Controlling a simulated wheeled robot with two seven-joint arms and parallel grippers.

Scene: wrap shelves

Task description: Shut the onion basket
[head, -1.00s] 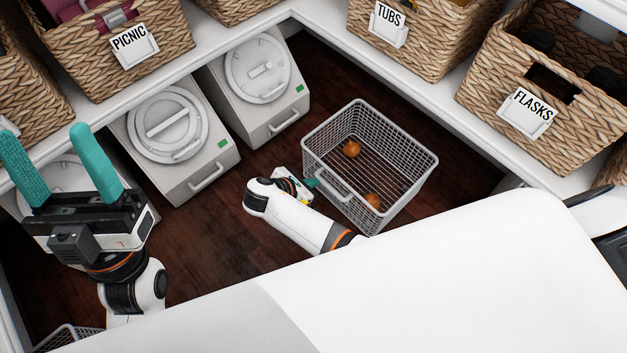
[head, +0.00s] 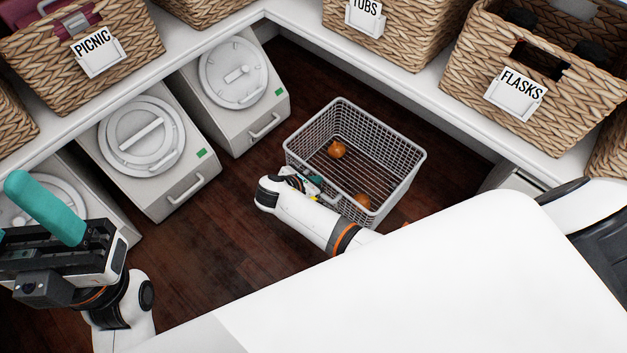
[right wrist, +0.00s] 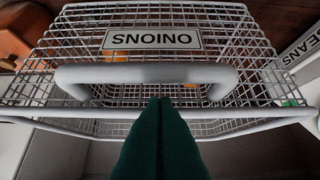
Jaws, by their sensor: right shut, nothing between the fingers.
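The onion basket (head: 407,182) is a grey wire basket on the dark floor, pulled out from under the shelf, with onions (head: 337,150) inside. In the right wrist view its label reads ONIONS, mirrored or upside down, above a thick grey handle (right wrist: 145,74). My right gripper (head: 318,188) is at the basket's front, largely hidden by its own wrist in the head view. Its green fingers (right wrist: 160,102) are shut and empty, tips at the handle; contact is unclear. My left gripper (head: 18,205) is open and empty at the left, partly out of frame.
Woven baskets labelled PICNIC, TUBS and FLASKS (head: 545,75) sit on the white shelf above. A BEANS label (right wrist: 300,48) shows beside the basket. Dark floor is open behind the basket.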

